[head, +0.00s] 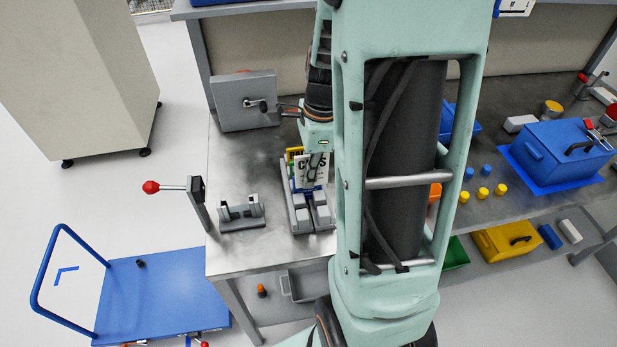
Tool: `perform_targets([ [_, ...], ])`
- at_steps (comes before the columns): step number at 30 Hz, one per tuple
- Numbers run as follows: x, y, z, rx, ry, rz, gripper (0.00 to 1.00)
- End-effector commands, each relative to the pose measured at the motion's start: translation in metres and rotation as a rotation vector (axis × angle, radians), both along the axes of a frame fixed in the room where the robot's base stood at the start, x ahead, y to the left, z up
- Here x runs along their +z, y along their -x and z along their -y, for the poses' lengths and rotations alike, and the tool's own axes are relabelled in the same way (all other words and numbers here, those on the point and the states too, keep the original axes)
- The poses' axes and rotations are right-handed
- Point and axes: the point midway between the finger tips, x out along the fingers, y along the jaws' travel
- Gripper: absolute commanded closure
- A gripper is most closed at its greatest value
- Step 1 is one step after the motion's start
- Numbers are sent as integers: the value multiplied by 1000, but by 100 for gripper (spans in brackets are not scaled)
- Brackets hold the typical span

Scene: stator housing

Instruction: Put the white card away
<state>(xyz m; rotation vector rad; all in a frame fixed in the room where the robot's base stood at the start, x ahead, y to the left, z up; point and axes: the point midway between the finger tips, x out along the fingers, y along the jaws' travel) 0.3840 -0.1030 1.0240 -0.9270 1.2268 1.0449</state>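The white card (304,177) with dark lettering stands upright at the grey slotted holder (297,218) on the metal bench, left of my arm. A yellow card (292,152) shows just behind it. My gripper (314,172) points down at the white card, and its grey fingers overlap the card's face. I cannot tell whether the fingers are closed on it. Something blue shows at the card's lower edge. The card's bottom edge and the holder's right side are partly hidden.
A grey fixture (242,214) and a red-knobbed lever (151,187) stand left of the holder. A grey panel box (245,100) is behind. A blue toolbox (560,150) and yellow pegs (483,192) sit at right. A blue trolley (165,295) stands on the floor.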

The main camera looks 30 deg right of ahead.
Motion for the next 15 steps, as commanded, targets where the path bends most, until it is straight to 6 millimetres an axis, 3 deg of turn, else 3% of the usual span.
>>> perform_targets([
  [15, -5, 0, 0, -3, -2, 0, 100],
])
